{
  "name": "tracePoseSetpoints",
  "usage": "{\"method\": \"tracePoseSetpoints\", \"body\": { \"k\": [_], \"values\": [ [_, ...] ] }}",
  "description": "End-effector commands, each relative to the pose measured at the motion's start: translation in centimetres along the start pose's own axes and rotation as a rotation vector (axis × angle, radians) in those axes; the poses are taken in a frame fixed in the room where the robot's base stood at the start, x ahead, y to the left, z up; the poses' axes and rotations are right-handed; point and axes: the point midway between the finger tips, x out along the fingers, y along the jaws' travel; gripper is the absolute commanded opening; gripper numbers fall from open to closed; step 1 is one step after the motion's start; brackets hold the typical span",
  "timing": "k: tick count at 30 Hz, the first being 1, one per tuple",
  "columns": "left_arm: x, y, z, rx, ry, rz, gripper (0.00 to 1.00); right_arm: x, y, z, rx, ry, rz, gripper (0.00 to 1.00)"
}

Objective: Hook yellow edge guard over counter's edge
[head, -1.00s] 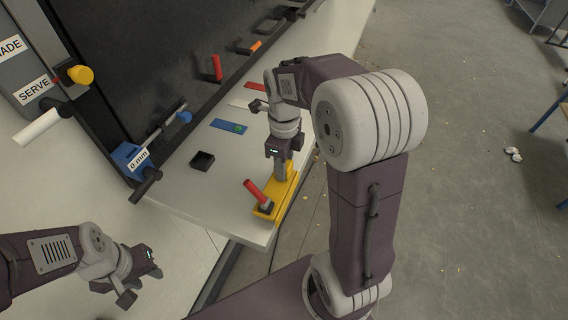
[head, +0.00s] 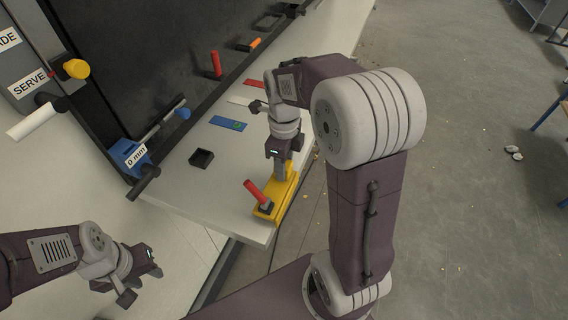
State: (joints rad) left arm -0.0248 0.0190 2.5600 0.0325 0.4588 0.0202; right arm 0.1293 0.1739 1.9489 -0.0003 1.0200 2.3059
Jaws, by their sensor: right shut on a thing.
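The yellow edge guard (head: 287,197) lies along the right edge of the light counter (head: 221,192), near its front corner. A red handle (head: 256,192) on a dark base stands tilted at the guard's near end. My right gripper (head: 279,172) points down at the guard's far part and is shut on it; its fingertips are partly hidden. I cannot tell whether the guard's lip is fully over the edge. My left gripper (head: 143,280) is off to the lower left, away from the counter, with its fingers apart and empty.
On the counter are a small black tray (head: 202,158), a blue plate (head: 228,123) and a red piece (head: 254,84). A blue block marked "0 mm" (head: 130,157) with a dark handle sits at the left edge. Open floor lies to the right.

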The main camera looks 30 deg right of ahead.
Motion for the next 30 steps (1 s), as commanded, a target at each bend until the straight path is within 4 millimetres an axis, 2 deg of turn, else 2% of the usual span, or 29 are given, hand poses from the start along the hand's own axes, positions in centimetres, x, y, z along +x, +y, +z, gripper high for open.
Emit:
{"method": "tracePoseSetpoints", "body": {
  "k": [30],
  "values": [
    [1.6,0.0,0.2,0.000,0.000,0.000,0.36,2.2,0.0,0.0,0.000,0.000,0.000,0.00]
  ]
}}
